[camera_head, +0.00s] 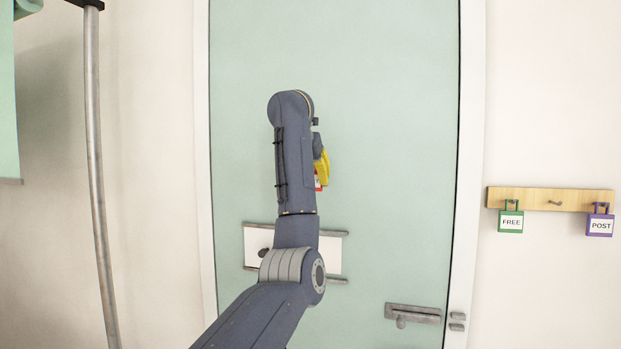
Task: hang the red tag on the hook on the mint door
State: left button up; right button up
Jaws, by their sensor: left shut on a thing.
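The mint door (400,110) fills the middle of the head view. My left gripper (321,168), with yellow fingers, is in front of the door and mostly hidden behind my own left arm. It is shut on the red tag (319,184); only a small red and white part of the tag shows, just below the fingers. I cannot make out a hook on the door for certain; my arm covers part of it. My right gripper is not in view.
A white panel in a grey holder (334,256) is on the door, partly behind my arm. A wooden rail (530,197) on the right wall bears a green FREE tag (511,221), a bare middle peg (556,203) and a purple POST tag (600,225).

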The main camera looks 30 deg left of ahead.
pick_arm(q)
jog(key=w, duration=0.1)
jog(key=w+a+f, duration=0.1)
jog(key=w, duration=0.1)
jog(key=shift+f, duration=0.15)
dwell(0.7)
jog(key=shift+f, duration=0.1)
dwell(0.7)
dwell(1.2)
jog(key=o, duration=1.1)
